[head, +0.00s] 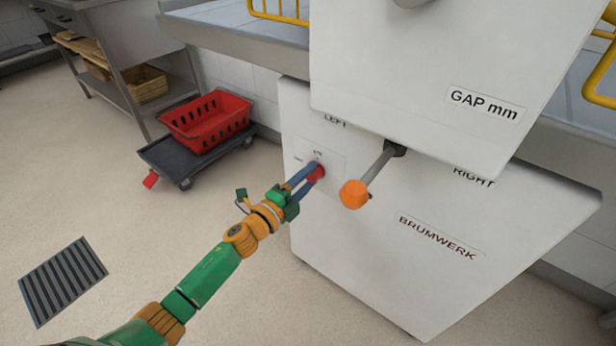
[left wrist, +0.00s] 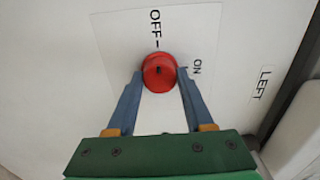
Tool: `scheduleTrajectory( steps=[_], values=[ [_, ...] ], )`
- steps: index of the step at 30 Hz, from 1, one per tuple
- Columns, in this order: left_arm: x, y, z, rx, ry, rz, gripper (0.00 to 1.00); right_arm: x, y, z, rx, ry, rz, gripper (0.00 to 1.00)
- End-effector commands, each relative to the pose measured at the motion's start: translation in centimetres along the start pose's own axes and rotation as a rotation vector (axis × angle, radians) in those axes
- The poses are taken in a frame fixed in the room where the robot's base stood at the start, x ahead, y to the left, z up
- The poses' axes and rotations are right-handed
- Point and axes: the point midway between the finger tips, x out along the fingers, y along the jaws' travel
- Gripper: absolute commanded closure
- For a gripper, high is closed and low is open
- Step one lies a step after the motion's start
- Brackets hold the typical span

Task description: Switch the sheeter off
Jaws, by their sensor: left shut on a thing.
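The sheeter (head: 370,215) is a large white machine on the right of the head view. Its red switch knob (head: 318,173) sits on a pale plate on the front, below the LEFT label. My left gripper (head: 313,175) is shut on this knob, with one blue finger on each side. In the left wrist view the knob (left wrist: 159,72) is between the fingertips; OFF is printed above it and ON to its right. A small dark mark shows on the knob, but I cannot tell which label it points to. My right gripper is not in view.
An orange-tipped lever (head: 354,194) sticks out just right of the knob. A red basket (head: 207,121) stands on a dark wheeled dolly (head: 170,161) at the left. A floor drain grate (head: 63,281) lies at lower left. Open floor surrounds my left arm.

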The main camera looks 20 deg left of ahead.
Motion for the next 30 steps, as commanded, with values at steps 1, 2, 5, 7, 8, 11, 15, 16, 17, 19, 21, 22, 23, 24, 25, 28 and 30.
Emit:
scheduleTrajectory(
  steps=[1,2,5,7,8,11,15,16,17,19,21,22,23,24,25,28,30],
  values=[
    [0.0,0.0,0.0,-0.005,0.0,-0.001,1.0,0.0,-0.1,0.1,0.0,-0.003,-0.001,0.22],
    [0.0,0.0,0.0,-0.006,0.0,-0.001,1.0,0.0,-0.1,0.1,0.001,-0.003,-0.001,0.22],
    [0.0,0.0,0.0,-0.007,0.0,-0.001,1.0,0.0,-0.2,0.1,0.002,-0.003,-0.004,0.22],
    [0.0,0.0,0.0,-0.007,0.0,-0.001,1.0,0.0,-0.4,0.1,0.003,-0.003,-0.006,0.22],
    [0.0,0.0,0.0,-0.007,0.0,-0.001,1.0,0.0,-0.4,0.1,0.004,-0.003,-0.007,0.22],
    [0.0,0.0,0.0,-0.006,0.0,-0.001,1.0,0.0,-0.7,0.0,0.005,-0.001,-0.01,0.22],
    [0.0,0.0,0.0,-0.006,0.001,-0.001,0.18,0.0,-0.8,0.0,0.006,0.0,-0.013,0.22],
    [0.0,0.0,0.0,-0.006,0.001,-0.001,0.18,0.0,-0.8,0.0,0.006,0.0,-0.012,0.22],
    [0.0,0.0,0.0,-0.005,0.001,-0.001,0.18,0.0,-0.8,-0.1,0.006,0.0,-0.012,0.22],
    [0.0,0.0,0.0,-0.005,0.0,-0.001,0.18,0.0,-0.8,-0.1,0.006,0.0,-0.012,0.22],
    [0.0,0.0,0.0,-0.005,0.0,0.0,0.18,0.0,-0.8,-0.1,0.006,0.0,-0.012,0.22],
    [0.0,0.0,0.0,-0.005,0.0,0.0,0.18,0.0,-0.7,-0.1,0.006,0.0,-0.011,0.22],
    [0.0,0.0,0.0,-0.005,0.0,0.0,0.18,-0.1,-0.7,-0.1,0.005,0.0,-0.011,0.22],
    [-0.1,0.0,0.0,-0.005,0.0,0.0,0.18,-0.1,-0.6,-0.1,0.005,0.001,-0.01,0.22],
    [-0.3,0.0,0.0,-0.005,0.0,0.0,0.18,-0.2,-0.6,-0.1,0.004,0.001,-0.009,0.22],
    [-1.8,-0.1,0.0,-0.005,0.0,0.002,0.18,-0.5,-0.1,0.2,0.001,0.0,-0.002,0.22],
    [-3.2,-0.1,0.0,-0.005,0.0,0.003,0.18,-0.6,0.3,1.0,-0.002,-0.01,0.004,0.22]
  ],
)
